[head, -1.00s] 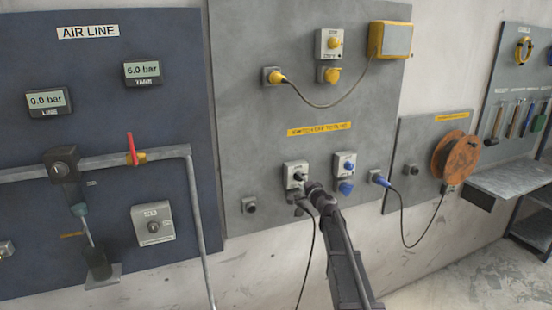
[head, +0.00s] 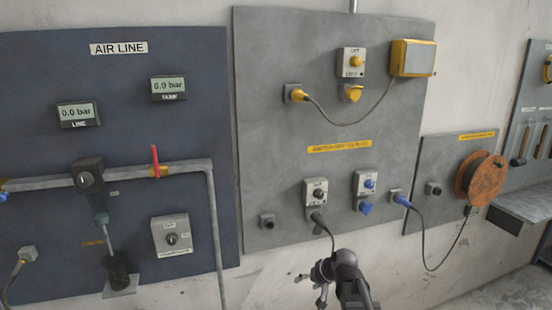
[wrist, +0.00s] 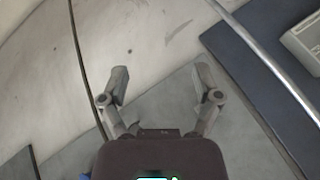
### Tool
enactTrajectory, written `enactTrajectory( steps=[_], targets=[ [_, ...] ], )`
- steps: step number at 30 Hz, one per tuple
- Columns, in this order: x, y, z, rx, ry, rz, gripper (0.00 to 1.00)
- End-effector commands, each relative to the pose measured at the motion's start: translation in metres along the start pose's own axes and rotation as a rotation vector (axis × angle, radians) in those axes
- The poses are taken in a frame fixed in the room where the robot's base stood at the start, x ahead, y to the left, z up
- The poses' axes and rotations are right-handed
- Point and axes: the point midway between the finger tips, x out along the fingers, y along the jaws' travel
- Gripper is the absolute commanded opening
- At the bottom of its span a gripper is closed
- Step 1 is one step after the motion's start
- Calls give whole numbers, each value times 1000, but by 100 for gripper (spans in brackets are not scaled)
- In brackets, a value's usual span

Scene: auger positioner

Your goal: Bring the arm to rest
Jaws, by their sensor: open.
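My gripper (head: 316,279) is below the lower edge of the grey socket panel (head: 285,85) in the head view, in front of the pale wall. In the wrist view my gripper (wrist: 160,92) has its two fingers spread wide, with nothing between them. It is apart from the switch box with the black plug (head: 316,194), which is above it on the panel. A dark cable runs down from that plug behind my arm.
A blue plug (head: 402,200) and orange cable reel (head: 482,180) are at right. Bare wall lies below the panels.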

Motion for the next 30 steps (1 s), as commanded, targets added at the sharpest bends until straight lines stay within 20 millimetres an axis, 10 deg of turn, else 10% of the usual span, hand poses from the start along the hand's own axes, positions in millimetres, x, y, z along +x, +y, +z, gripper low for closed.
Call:
enactTrajectory(
  steps=[12,30],
  targets=[
    [-50,60,131,-55,-340,423,82],
    [-64,72,149,-51,-399,514,82]
  ],
)
